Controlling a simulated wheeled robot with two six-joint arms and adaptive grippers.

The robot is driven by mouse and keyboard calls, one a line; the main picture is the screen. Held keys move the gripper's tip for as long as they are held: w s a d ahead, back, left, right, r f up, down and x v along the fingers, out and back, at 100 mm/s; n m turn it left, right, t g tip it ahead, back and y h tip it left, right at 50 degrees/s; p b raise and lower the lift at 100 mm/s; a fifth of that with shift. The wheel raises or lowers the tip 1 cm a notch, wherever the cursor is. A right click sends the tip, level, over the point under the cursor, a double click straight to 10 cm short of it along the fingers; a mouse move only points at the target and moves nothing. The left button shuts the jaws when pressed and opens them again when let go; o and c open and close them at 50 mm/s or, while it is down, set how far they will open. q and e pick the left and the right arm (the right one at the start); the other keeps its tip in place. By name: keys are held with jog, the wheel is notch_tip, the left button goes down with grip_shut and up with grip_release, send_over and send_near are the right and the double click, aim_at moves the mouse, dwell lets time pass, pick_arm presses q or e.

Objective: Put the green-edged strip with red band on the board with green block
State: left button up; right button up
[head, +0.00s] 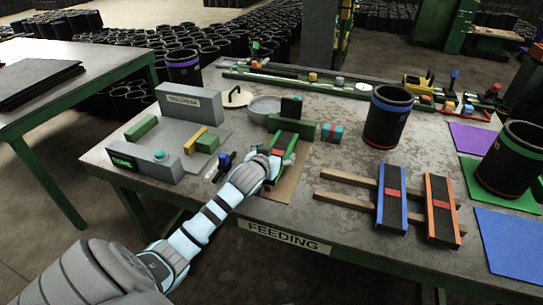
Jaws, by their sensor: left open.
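The green-edged strip with a red band (284,141) is dark with green long edges. It lies along the brown board (293,184), its far end close to the green block (275,123). Whether the strip touches the block I cannot tell. My left gripper (272,165) is open, at the strip's near part, and covers some of it and of the board. My right gripper is not in view.
A blue-edged strip (391,213) and an orange-edged strip (441,221) lie across wooden rails on the right. A black cylinder with a blue band (387,125) stands behind them. A grey fixture (148,162) is to the left.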

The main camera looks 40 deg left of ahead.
pick_arm(q)
jog(key=p+v, duration=0.3)
jog(key=v, duration=0.8)
jog(key=shift+s+d+r, duration=0.15)
jog(key=shift+s+r, duration=0.05)
jog(key=shift+s, duration=0.1)
jog(key=shift+f, duration=0.15)
